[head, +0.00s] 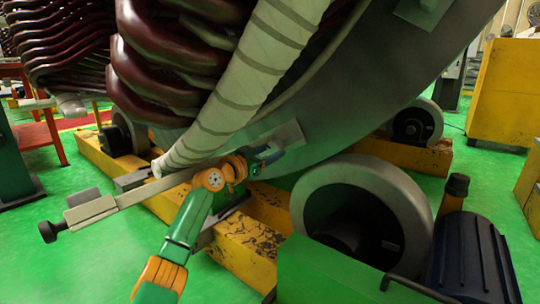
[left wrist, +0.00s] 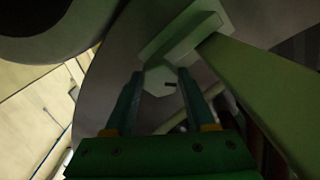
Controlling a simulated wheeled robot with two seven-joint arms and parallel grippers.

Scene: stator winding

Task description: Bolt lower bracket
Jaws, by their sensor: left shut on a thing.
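My left gripper (head: 268,154) is at the lower part of the big grey stator ring (head: 345,110), beside a grey bracket plate (head: 288,137) on the ring's face. In the left wrist view its two fingers (left wrist: 161,78) stand apart, with a pale, angular, bolt-like piece (left wrist: 158,82) between their tips. The gripper is shut on this piece; the head view hides it. The bracket block (left wrist: 185,35) shows just beyond the fingertips. A long bar (left wrist: 262,85) runs from it to the lower right. I cannot tell whether the piece touches the bracket. My right gripper is not in view.
A long grey bar (head: 140,190) with an end clamp passes below the white wrapped coil (head: 240,85). A yellow base (head: 245,240) and a large roller (head: 350,205) stand close below and right. A dark ribbed motor (head: 468,260) is at lower right. Green floor at left is open.

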